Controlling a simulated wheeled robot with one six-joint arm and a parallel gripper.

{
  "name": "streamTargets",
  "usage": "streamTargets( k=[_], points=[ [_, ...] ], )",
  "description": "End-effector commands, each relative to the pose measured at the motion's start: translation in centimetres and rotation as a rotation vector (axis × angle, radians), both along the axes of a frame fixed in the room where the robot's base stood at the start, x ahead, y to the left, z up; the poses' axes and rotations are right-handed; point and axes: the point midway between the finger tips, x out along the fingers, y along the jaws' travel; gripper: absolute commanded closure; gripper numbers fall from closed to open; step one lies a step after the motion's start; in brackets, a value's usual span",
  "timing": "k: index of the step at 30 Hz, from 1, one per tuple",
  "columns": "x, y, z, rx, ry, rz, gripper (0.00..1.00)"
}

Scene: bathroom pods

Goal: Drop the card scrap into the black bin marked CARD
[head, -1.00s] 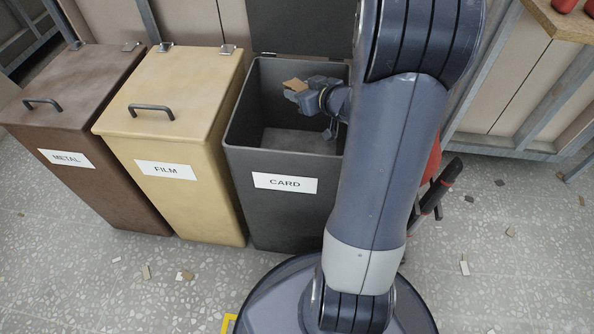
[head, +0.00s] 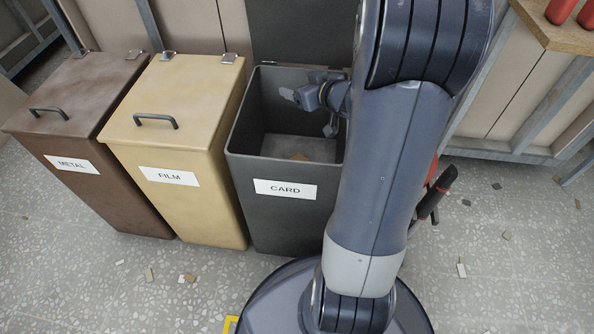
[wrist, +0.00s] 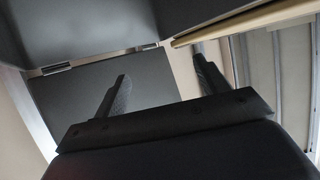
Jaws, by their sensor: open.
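The black bin (head: 236,140) marked CARD stands with its lid raised at the back. My arm hides the right side of the bin.
The tan FILM bin (head: 185,95) and the brown METAL bin (head: 75,100) stand to the left with lids closed. A wooden top (head: 560,30) with red objects (head: 562,10) is at the upper right. Small scraps litter the speckled floor.

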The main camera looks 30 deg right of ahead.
Motion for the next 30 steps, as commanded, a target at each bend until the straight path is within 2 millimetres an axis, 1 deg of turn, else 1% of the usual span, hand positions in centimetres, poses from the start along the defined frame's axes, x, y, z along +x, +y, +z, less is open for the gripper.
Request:
streamTargets(
  k=[1,3,7,12,23,26,30],
  points=[
    [0.0,0.0,1.7,-0.003,-0.003,0.000,0.30],
    [0.0,0.0,2.8,-0.001,-0.002,0.001,0.30],
    [0.0,0.0,4.6,-0.001,-0.002,0.000,0.30],
    [0.0,0.0,5.6,0.000,-0.001,0.000,0.30],
    [0.0,0.0,5.5,0.000,-0.001,0.000,0.30],
    [0.0,0.0,4.8,0.001,0.000,0.001,0.30],
    [0.0,0.0,2.9,0.002,0.000,0.000,0.30]
  ],
)
